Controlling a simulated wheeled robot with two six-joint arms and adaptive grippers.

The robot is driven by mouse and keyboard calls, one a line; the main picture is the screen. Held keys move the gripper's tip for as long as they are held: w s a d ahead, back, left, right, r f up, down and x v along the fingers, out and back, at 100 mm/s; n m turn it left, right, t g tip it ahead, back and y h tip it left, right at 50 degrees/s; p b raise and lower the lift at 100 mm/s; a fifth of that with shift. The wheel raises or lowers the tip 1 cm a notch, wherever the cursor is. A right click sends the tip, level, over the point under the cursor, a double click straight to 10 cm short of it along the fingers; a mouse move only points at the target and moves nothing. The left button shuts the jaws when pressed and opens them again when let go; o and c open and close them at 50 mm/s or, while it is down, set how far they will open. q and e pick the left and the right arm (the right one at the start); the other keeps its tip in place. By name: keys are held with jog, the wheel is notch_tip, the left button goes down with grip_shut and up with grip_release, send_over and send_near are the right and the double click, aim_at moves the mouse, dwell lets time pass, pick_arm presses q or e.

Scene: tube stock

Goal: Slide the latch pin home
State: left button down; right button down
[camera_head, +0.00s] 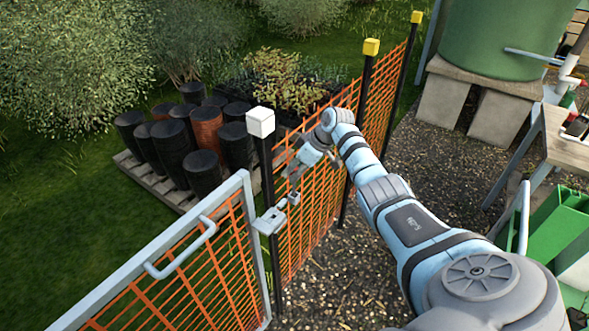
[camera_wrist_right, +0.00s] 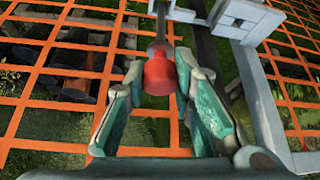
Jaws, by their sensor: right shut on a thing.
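The latch (camera_head: 269,221) is a light grey block on the dark post beside the gate's edge, with smaller grey parts to its right. In the right wrist view, a pin with a red knob (camera_wrist_right: 159,76) and a grey shank points up the picture. A pale grey latch housing (camera_wrist_right: 243,17) shows at its upper right; I cannot tell how far the pin sits in it. My right gripper (camera_head: 293,178) is just above and right of the latch. Its teal-padded fingers (camera_wrist_right: 160,88) are shut on the red knob. My left gripper is not in view.
The grey-framed gate (camera_head: 247,225) with orange mesh and a handle (camera_head: 182,252) stands at lower left. The orange mesh fence (camera_head: 308,215) runs behind my right gripper. Black pots (camera_head: 172,141) on a pallet lie beyond. Gravel (camera_head: 430,170) is open at right.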

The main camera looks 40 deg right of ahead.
jog(key=shift+f+b, duration=1.05)
jog(key=shift+f, duration=0.45)
jog(key=shift+f+b, duration=1.35)
jog(key=shift+f, duration=0.5)
jog(key=c, duration=1.3)
grip_release()
jog(key=shift+r, duration=0.1)
jog(key=v, duration=1.2)
